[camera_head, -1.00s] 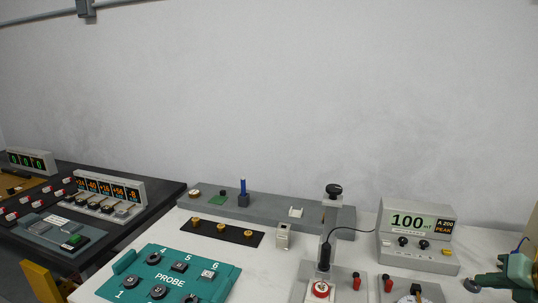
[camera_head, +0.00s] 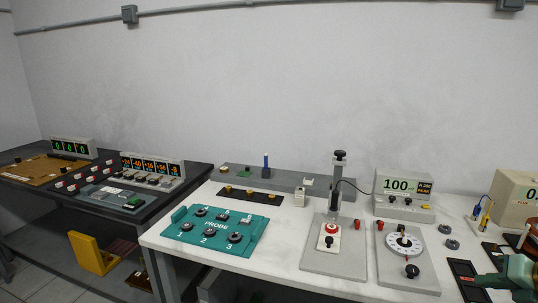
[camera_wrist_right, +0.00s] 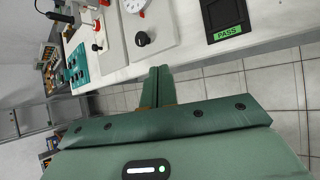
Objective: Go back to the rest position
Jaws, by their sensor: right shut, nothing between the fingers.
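My right gripper (camera_head: 482,281) comes in at the right edge of the head view, with its fingers pointing left. In the right wrist view its two fingers (camera_wrist_right: 158,85) are shut together with nothing between them. They show against the white bench (camera_head: 275,248) front and the tiled floor, apart from the devices. A grey plate with a white dial (camera_head: 404,243) lies left of the gripper in the head view. My left gripper does not show.
A stand with a post (camera_head: 337,195), a meter reading 100 (camera_head: 402,197) and a teal PROBE tray (camera_head: 215,230) are on the bench. A black PASS unit (camera_wrist_right: 225,20) is near the bench edge. A dark table (camera_head: 30,205) stands left. Tiled floor (camera_wrist_right: 285,90) is clear.

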